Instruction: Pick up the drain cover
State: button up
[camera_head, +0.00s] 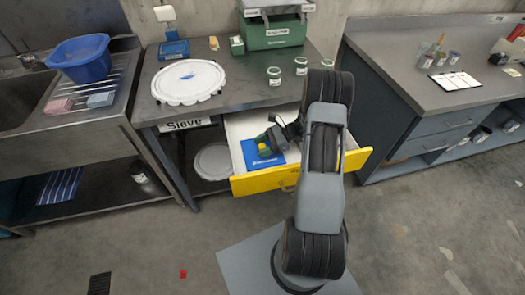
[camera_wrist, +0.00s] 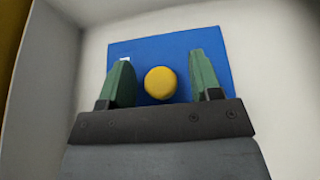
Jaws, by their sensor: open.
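My gripper (camera_wrist: 160,58) is inside the open drawer (camera_head: 255,183). Its two green fingers are apart, and it also shows in the head view (camera_head: 267,141). A yellow round-topped thing (camera_wrist: 160,83) shows between the fingers in the wrist view, with a gap on each side. It appears over a flat blue rectangle (camera_wrist: 178,45) in the drawer, also seen in the head view (camera_head: 265,163). I cannot tell whether the yellow thing is a drain cover. A dark slotted grate (camera_head: 99,286) lies on the floor at the lower left.
The drawer's pale walls (camera_wrist: 275,55) are close around my gripper. A white round lid (camera_head: 188,82), small jars (camera_head: 274,76) and a green case (camera_head: 273,32) stand on the bench above. A sink with a blue basin (camera_head: 80,58) is at left. A second bench (camera_head: 420,90) is at right.

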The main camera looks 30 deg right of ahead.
jog(key=shift+c, duration=0.5)
grip_shut()
